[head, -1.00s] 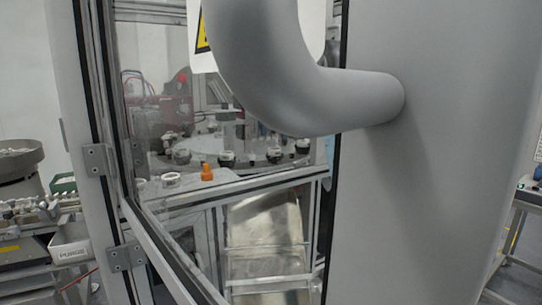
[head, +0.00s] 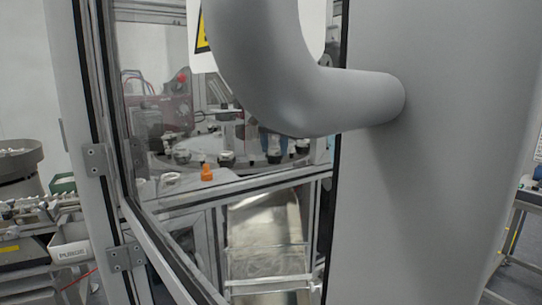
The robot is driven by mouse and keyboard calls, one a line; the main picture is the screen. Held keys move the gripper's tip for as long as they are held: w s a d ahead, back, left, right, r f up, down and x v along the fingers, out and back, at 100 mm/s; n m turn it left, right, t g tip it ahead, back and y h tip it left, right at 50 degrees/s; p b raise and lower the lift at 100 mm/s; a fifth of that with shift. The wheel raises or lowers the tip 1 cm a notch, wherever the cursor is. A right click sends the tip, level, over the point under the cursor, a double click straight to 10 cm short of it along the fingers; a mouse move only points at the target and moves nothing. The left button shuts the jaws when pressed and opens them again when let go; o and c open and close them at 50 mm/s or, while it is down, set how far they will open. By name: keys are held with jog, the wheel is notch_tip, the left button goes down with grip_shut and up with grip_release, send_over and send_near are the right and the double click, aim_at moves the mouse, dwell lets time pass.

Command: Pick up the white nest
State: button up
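A small white ring-shaped part (head: 171,178), which looks like the white nest, lies on the metal ledge (head: 236,184) at the front of the machine, behind the clear panel's edge. An orange part (head: 206,172) stands upright just to its right. My gripper is not in view. A large grey curved arm link of mine crosses the upper middle and hides part of the machine. Nothing visible touches the white ring.
A round dial (head: 240,151) carrying several dark-and-white fixtures lies behind the ledge. A framed door (head: 97,160) stands at left. A metal chute (head: 266,235) is below the ledge. A labelled bin (head: 70,246) and a bowl (head: 18,157) are at far left.

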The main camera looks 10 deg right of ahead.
jog(key=c, duration=1.3)
jog(key=shift+r, duration=5)
